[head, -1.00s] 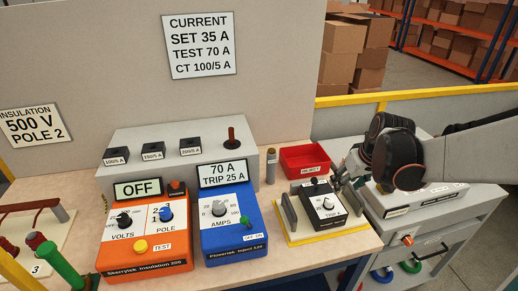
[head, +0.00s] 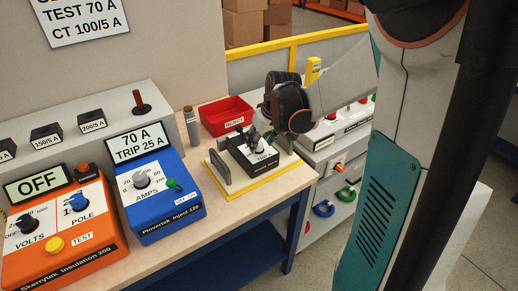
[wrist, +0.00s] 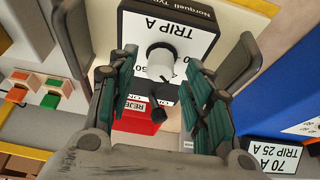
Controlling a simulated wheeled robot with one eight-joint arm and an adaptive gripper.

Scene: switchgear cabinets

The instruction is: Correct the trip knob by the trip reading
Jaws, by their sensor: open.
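The trip knob (wrist: 160,62) is a pale grey knob on the white TRIP A face of a black relay box (head: 236,150). The box sits in a yellow-edged fixture (head: 225,180). In the wrist view my gripper (wrist: 162,72) is open, with one green-padded finger on each side of the knob; I cannot tell whether they touch it. In the head view my gripper (head: 258,138) is over the box and partly hides its face. The display (head: 135,142) on the blue injector (head: 160,216) reads 70 A, TRIP 25 A. The knob's setting is not readable.
A wall sign (head: 85,18) is cut off; TEST 70 A and CT 100/5 A show. An orange insulation tester (head: 75,265) reads OFF. A red reject bin (head: 226,116) and grey cylinder (head: 188,120) stand behind the fixture. Fixture uprights flank the box.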

